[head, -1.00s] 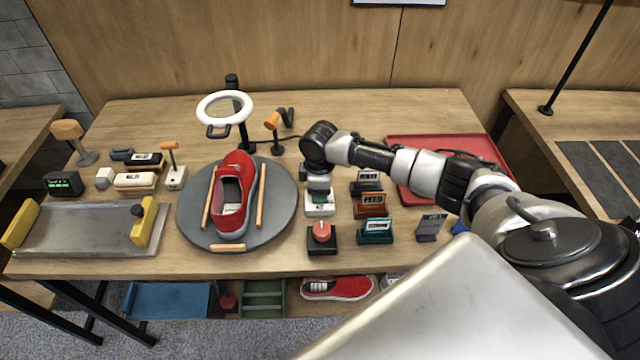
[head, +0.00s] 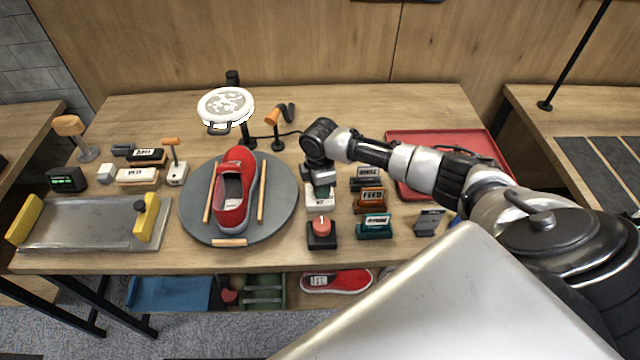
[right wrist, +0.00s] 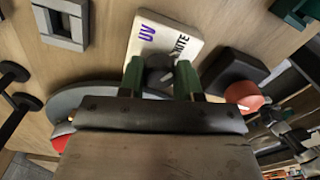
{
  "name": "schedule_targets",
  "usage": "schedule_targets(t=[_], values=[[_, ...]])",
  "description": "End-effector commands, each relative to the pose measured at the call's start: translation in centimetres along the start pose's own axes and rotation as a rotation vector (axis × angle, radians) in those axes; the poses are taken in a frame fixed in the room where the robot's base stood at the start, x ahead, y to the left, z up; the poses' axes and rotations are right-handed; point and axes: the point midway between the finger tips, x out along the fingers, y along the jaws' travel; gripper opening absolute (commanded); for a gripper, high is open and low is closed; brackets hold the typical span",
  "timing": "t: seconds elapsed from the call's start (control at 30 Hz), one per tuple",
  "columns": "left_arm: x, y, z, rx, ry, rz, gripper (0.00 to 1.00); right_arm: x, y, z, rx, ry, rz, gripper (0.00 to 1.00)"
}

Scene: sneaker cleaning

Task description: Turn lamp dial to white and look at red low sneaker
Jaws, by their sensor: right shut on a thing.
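The red low sneaker (head: 233,200) rests on the round grey turntable (head: 275,222), between wooden rods. The ring lamp (head: 225,105) stands behind it, its white rim around a pale, speckled face. The lamp's white switch box (head: 320,199) is right of the turntable; the right wrist view shows this box (right wrist: 150,38) with "UV" and "WHITE" lettering. My right gripper (head: 320,186) is over the box, and its green fingers are shut on the grey dial (right wrist: 160,76). The dial's exact pointing is hidden between the fingers. My left gripper is out of view.
A red-knobbed black box (head: 321,232) sits just in front of the switch box. Labelled stands, including FEED (head: 370,199), are close on the right. A red tray (head: 405,142) lies behind my right arm. A metal tray (head: 90,225) and brushes are at left.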

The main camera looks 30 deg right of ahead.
Motion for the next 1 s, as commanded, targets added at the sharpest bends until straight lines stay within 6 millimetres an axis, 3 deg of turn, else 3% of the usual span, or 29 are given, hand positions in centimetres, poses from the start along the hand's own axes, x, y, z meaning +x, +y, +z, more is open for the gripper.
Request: schedule_targets(t=[0.13, 0.17, 0.33, 0.67, 0.77, 1.0], values=[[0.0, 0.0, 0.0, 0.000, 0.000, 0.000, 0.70, -0.1, 0.1, -0.1, 0.000, 0.005, 0.004, 0.10], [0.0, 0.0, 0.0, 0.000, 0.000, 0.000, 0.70, -0.1, 0.1, -0.1, 0.000, 0.005, 0.004, 0.35], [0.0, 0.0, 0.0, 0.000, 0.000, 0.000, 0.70, -0.1, 0.1, -0.1, 0.001, 0.003, 0.002, 0.59], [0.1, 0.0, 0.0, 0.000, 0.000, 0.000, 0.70, -0.5, 0.1, 0.0, 0.001, 0.002, 0.002, 0.59], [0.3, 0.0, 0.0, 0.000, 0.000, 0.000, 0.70, -1.6, 0.1, 0.0, 0.001, 0.002, 0.004, 0.59], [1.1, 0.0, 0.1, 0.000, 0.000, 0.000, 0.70, -6.5, 0.1, -0.1, -0.001, 0.003, 0.006, 0.59]])
